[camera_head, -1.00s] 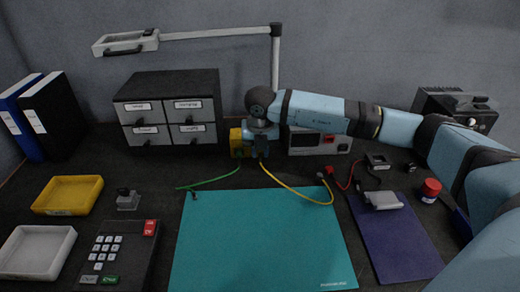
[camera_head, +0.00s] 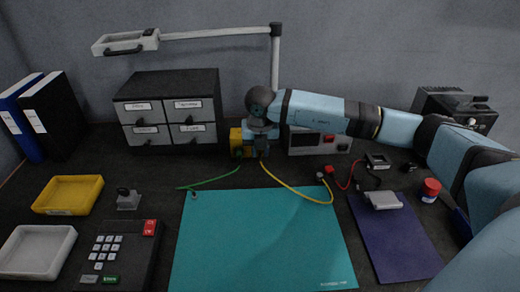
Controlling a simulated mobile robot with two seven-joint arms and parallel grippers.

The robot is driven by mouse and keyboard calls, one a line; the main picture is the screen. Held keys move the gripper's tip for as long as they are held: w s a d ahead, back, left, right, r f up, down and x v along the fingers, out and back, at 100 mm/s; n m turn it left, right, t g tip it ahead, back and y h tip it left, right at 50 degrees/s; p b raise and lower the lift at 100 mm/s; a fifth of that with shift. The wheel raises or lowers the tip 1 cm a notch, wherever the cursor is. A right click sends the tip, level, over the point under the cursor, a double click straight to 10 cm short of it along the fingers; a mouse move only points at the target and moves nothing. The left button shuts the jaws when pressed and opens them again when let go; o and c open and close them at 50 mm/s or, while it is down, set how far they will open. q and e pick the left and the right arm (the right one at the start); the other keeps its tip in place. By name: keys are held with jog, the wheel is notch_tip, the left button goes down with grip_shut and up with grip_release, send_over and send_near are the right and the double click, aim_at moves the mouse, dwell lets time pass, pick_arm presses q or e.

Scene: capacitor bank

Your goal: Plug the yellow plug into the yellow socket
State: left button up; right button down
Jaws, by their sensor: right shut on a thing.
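My right gripper (camera_head: 260,151) reaches down at the back middle of the table, beside a yellow box (camera_head: 237,142). It is shut, and the yellow cable (camera_head: 294,191) runs up to it. The yellow plug at that cable's end is hidden by the gripper. The yellow socket cannot be made out, as the wrist covers part of the box. I cannot tell whether the plug touches a socket. My left gripper is not in view.
A green cable (camera_head: 209,184) trails left from the box. A drawer cabinet (camera_head: 168,85) stands left, a grey instrument (camera_head: 304,141) right. A red cable (camera_head: 348,183) lies near a purple mat (camera_head: 402,245). The teal mat (camera_head: 258,240) is mostly clear in front.

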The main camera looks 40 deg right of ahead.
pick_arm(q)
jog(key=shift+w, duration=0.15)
pick_arm(e)
jog(key=shift+w+d, duration=0.1)
jog(key=shift+w, duration=0.15)
jog(key=shift+w+d, duration=0.15)
jog(key=shift+w, duration=0.05)
jog(key=c, duration=0.9)
grip_release()
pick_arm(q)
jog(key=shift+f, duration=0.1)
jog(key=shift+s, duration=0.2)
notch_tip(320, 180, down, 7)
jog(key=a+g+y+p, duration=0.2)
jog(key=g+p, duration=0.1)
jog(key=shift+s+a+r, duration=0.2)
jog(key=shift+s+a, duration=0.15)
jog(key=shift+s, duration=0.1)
pick_arm(e)
notch_tip(320, 180, up, 14)
jog(key=s, duration=0.1)
jog(key=shift+s+a+f, duration=0.15)
jog(key=shift+s+a, duration=0.05)
jog(key=shift+a, duration=0.25)
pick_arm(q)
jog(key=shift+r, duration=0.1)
